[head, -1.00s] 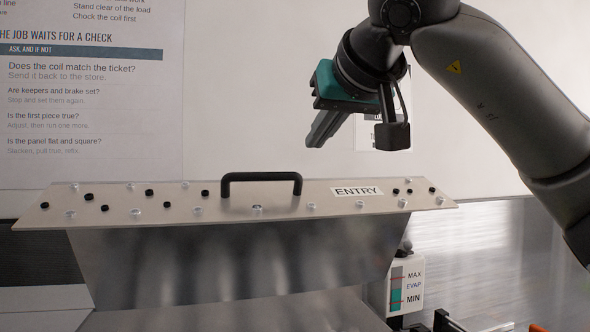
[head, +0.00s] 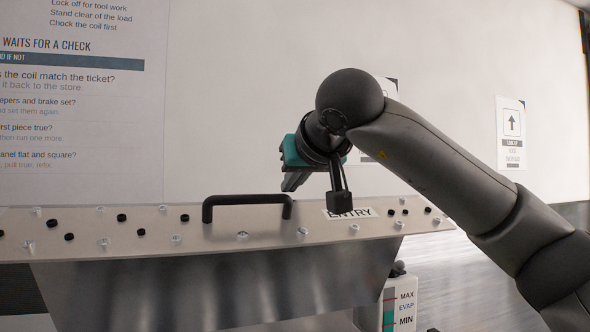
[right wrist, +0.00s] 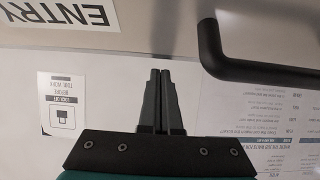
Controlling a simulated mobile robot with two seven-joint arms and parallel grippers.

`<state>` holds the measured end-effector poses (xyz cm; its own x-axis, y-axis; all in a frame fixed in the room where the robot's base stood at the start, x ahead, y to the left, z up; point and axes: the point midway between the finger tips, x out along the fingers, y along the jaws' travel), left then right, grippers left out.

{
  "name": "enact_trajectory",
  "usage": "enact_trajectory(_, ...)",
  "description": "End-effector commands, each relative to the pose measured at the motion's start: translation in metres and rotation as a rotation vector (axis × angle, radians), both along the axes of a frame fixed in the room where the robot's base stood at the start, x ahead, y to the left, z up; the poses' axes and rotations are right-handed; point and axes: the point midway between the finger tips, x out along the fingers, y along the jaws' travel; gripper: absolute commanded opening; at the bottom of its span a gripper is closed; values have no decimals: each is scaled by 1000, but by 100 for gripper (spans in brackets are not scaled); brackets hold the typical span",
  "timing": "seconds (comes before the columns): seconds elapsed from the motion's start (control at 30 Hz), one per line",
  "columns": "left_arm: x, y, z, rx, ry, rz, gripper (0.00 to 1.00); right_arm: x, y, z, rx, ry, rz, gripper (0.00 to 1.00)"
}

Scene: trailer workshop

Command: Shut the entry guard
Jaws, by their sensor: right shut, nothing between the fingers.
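The entry guard (head: 130,250) is a pale, wide panel with a row of clear and black fasteners and an ENTRY label (head: 365,213). A black bar handle (head: 248,199) stands on it; the handle also shows at the upper right of the right wrist view (right wrist: 212,50). My right gripper (head: 289,186) is shut and empty. It appears just behind the handle's right end in the head view, apart from it. In the right wrist view its fingertips (right wrist: 160,72) lie left of the handle, not touching it. My left gripper is not in view.
A shiny curved metal sheet (head: 220,285) lies below the panel. A fluid bottle marked MAX and MIN (head: 400,303) stands at lower right. A white wall with posters (head: 80,110) is behind. The space above the panel's left half is clear.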

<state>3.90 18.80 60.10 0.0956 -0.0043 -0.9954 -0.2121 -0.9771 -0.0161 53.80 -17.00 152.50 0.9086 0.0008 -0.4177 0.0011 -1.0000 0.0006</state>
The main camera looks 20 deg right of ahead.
Motion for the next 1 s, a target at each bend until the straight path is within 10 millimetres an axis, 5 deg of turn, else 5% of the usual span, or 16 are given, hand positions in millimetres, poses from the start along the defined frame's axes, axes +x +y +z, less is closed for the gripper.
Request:
enact_trajectory(0.3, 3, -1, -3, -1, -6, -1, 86, -20, -1, -11, 0, 2, -1, 0)
enact_trajectory(1.0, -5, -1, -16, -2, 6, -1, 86, -20, -14, -19, 5, -27, -2, 0)
